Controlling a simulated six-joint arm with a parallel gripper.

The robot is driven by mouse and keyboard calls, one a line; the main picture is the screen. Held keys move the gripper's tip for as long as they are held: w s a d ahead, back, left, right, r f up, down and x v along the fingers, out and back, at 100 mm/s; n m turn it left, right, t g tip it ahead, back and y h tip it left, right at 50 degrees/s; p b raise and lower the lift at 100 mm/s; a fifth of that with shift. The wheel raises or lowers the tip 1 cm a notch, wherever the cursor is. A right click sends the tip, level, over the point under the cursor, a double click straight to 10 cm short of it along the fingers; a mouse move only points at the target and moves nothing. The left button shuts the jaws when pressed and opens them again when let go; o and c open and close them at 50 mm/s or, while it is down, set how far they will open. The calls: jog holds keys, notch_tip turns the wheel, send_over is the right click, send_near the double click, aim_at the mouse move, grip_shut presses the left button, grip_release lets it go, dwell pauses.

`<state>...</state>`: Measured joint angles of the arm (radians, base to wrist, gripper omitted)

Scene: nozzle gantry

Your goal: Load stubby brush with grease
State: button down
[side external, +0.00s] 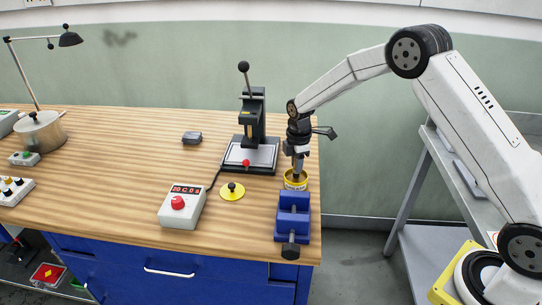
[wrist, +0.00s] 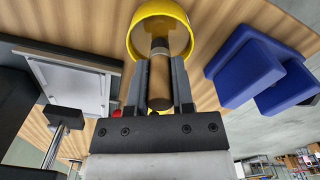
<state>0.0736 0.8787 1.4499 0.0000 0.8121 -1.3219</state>
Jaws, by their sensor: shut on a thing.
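My gripper (side external: 298,155) points down at the right end of the bench and is shut on the stubby brush. In the wrist view my gripper (wrist: 161,70) has a finger on each side of the brush's brown handle (wrist: 160,85). A yellow round tin (side external: 295,184) stands right under it. In the wrist view the brush's far end overlaps the mouth of the yellow tin (wrist: 134,38), which has a tan inside. The bristle tip is hard to make out, and I cannot tell if it touches the grease.
A blue vise (side external: 292,212) stands just in front of the tin. A black lever press (side external: 253,120) is behind to the left. A yellow lid with a black knob (side external: 232,191) and a control box with a red button (side external: 182,207) lie left. The bench's right edge is close.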

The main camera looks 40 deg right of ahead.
jog(key=shift+f, duration=0.4)
dwell(0.9)
jog(key=shift+r, duration=0.1)
jog(key=shift+r, duration=3.45)
jog(key=shift+s, duration=0.1)
jog(key=s+a+m, duration=0.4)
jog(key=s+m, duration=0.9)
jog(key=m, duration=0.1)
jog(key=shift+s+f, duration=0.3)
